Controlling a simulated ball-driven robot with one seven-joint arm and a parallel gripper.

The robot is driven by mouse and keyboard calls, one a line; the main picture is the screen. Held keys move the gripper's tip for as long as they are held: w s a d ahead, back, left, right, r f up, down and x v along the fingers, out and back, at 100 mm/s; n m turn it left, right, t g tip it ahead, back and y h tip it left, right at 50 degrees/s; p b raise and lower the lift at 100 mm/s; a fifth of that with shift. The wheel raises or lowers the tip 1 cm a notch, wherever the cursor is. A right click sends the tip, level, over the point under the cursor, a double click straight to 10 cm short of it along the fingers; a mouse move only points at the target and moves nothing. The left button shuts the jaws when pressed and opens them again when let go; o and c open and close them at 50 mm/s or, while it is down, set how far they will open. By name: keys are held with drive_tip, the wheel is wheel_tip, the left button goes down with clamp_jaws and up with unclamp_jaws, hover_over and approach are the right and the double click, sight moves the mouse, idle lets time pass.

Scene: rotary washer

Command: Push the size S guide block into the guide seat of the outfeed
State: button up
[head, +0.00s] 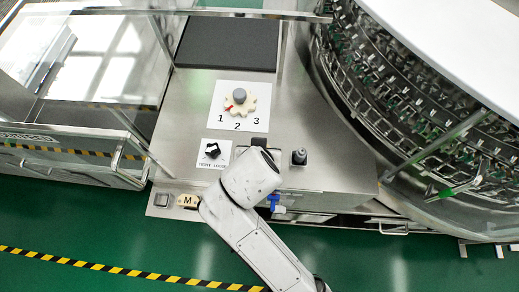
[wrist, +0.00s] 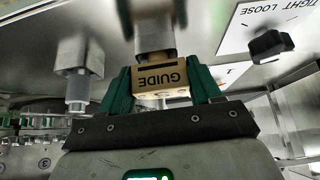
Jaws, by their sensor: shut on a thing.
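A tan block marked GUIDE (wrist: 160,82) sits between the two green fingers of my gripper (wrist: 160,92) in the wrist view. The gripper is shut on it. The lettering appears upside down, and no size letter shows on the visible face. In the head view my white arm covers the gripper and the held block. I cannot make out the guide seat clearly in either view.
A tan block marked M (head: 187,201) lies at the panel's front left. The numbered dial (head: 239,97), the tight/loose knob (head: 213,152) and a dark post (head: 299,157) stand around my arm. The round washer (head: 420,100) fills the right. Bare metal panel lies right of the post.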

drive_tip(key=shift+f, duration=0.15)
drive_tip(key=o, duration=1.1)
drive_tip(key=shift+o, duration=0.2)
